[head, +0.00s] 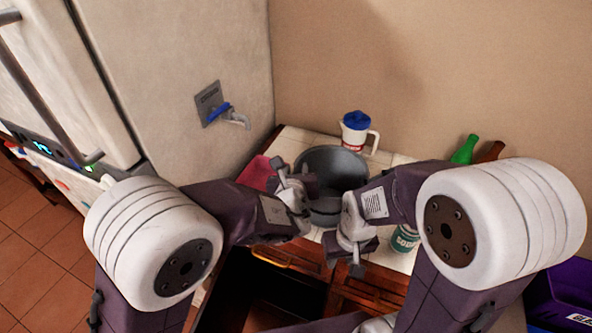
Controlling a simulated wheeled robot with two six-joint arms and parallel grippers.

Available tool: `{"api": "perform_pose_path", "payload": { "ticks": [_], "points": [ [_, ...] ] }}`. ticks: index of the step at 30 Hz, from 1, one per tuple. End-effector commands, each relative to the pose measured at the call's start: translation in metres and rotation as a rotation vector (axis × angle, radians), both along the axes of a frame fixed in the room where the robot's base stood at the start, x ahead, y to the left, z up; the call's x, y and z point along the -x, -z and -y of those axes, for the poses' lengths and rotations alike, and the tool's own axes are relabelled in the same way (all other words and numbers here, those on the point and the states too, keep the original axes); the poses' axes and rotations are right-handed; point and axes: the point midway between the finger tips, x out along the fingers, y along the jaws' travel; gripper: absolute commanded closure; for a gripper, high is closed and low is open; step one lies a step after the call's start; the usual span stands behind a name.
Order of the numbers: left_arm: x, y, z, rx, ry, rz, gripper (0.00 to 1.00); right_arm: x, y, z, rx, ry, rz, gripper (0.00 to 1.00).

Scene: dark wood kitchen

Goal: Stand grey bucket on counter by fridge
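The grey bucket (338,166) stands upright on the tiled counter (292,146), beside the fridge (165,80). Its open top faces up and its front is partly hidden by my arms. My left gripper (296,182) is at the bucket's left side, close to or touching the rim. My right gripper (345,256) is in front of the bucket, low over the counter's front edge, and looks apart from it. The finger gaps are hard to make out on both grippers, and I see nothing held in the right one.
A white jug with a blue lid (357,131) stands behind the bucket. A red cloth (258,174) lies to its left, a green can (404,238) to its right. A green bottle (465,150) is farther right. A blue-handled tap (228,113) juts out. A drawer below looks open.

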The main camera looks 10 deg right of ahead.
Motion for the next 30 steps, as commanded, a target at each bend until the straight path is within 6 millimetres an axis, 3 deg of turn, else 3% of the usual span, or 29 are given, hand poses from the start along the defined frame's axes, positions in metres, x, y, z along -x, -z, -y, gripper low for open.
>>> {"api": "perform_pose_path", "payload": {
  "ticks": [5, 18, 30],
  "points": [
    [0.019, -0.009, -0.004, 0.002, 0.003, 0.001, 0.68, 0.0, 0.001, 0.0, 0.0, 0.0, 0.0, 0.67],
    [0.094, -0.045, -0.023, 0.003, 0.004, 0.002, 0.68, 0.0, -0.005, 0.0, 0.0, 0.0, 0.0, 0.67],
    [0.105, -0.048, -0.028, 0.0, 0.0, 0.001, 0.68, 0.0, -0.006, 0.0, 0.0, 0.0, 0.0, 0.67]
  ]
}}
